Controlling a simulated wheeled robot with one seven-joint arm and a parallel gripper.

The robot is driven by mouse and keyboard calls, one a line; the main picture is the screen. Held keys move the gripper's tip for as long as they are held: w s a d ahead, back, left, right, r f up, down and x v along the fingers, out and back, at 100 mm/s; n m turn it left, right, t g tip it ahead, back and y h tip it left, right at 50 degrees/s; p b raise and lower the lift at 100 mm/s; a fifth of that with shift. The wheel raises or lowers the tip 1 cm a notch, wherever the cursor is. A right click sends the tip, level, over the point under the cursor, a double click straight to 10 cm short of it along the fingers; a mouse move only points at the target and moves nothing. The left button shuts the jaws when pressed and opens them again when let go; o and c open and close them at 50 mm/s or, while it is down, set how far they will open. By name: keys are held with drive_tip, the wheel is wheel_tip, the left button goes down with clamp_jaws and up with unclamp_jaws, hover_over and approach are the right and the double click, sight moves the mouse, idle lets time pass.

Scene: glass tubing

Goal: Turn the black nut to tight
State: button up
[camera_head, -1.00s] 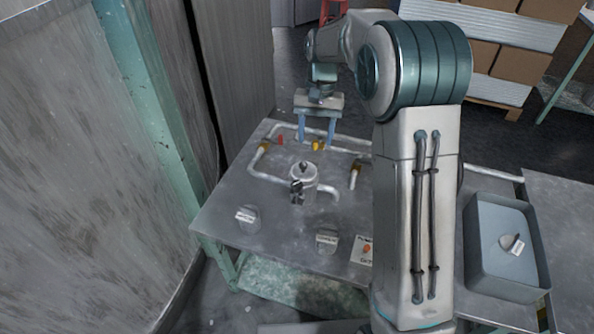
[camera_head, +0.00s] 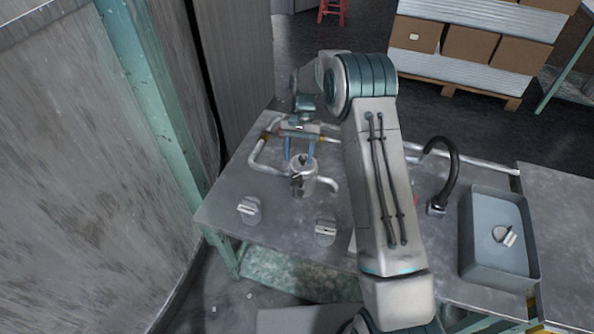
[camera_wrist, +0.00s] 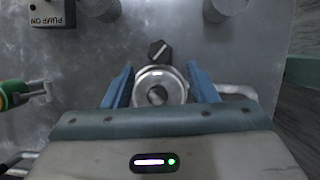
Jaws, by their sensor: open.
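A silver round vessel (camera_head: 303,182) stands on the metal table with a curved pipe at its side. A black nut-like piece (camera_head: 296,184) sits on its near side; it shows just beyond the round top in the wrist view (camera_wrist: 158,51). A darker knob (camera_wrist: 157,95) is at the centre of the vessel's top. My gripper (camera_head: 299,154) is open and empty, pointing down at the vessel. In the wrist view its two blue fingers (camera_wrist: 160,82) stand either side of the round top, apart from it. I cannot tell their exact height above it.
Pale pipes (camera_head: 262,165) run along the back and left of the table. Two grey knobbed fittings, one left (camera_head: 249,210) and one right (camera_head: 325,232), stand in front. A black curved tap (camera_head: 455,165) and a grey basin (camera_head: 478,270) are at the right.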

sight(297, 176)
drive_tip(key=x, duration=0.6)
drive_tip(key=shift+s+f, duration=0.1)
drive_tip(key=shift+f, duration=0.05)
drive_tip(key=shift+c, duration=0.3)
drive_tip(key=c, duration=0.9)
